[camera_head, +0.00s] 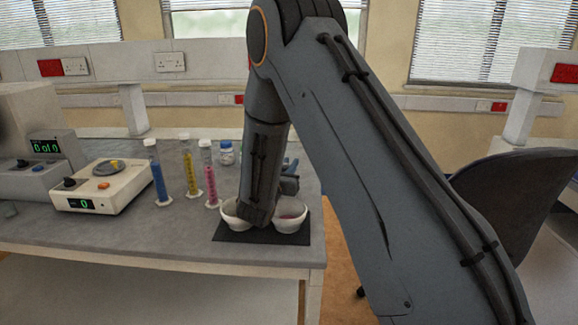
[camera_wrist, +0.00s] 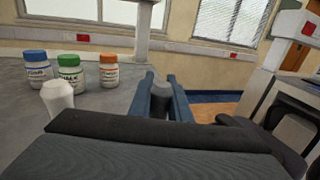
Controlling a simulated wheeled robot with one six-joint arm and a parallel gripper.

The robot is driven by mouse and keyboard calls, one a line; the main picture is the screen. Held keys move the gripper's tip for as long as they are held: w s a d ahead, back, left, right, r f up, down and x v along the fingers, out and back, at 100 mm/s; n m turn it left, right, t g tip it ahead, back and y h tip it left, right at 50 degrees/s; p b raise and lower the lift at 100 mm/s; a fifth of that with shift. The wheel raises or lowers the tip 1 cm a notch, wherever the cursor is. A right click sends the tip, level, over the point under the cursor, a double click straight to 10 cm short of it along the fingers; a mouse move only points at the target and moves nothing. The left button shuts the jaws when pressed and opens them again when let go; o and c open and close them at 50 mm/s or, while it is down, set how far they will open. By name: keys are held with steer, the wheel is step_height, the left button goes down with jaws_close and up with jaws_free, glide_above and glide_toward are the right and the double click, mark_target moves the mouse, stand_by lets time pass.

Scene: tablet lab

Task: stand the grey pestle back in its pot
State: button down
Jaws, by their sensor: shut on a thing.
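My gripper (camera_wrist: 163,88) is shut on the grey pestle (camera_wrist: 161,102), whose grey end shows between the two blue fingers in the wrist view. In the head view my gripper (camera_head: 290,178) is mostly behind my arm, above and behind the white pots, and the pestle cannot be made out. Two white pots stand side by side on a dark mat (camera_head: 232,236). The left pot (camera_head: 233,221) is partly hidden by my arm. The right pot (camera_head: 291,221) has something reddish inside. I cannot tell which pot belongs to the pestle.
Blue (camera_head: 157,175), yellow (camera_head: 190,172) and pink (camera_head: 209,176) cylinders stand left of the pots. A balance (camera_head: 104,186) is further left. Capped bottles (camera_wrist: 70,72) and a white object (camera_wrist: 57,97) show at left in the wrist view. The bench's right edge is close to the mat.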

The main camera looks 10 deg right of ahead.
mark_target(284, 171)
steer(key=c, duration=1.6)
jaws_free()
steer(key=shift+o, duration=0.2)
steer(key=b+v, duration=0.2)
steer(key=v, duration=0.5)
steer(key=shift+s+a, duration=0.15)
steer(key=shift+s, duration=0.2)
steer(key=shift+a, duration=0.1)
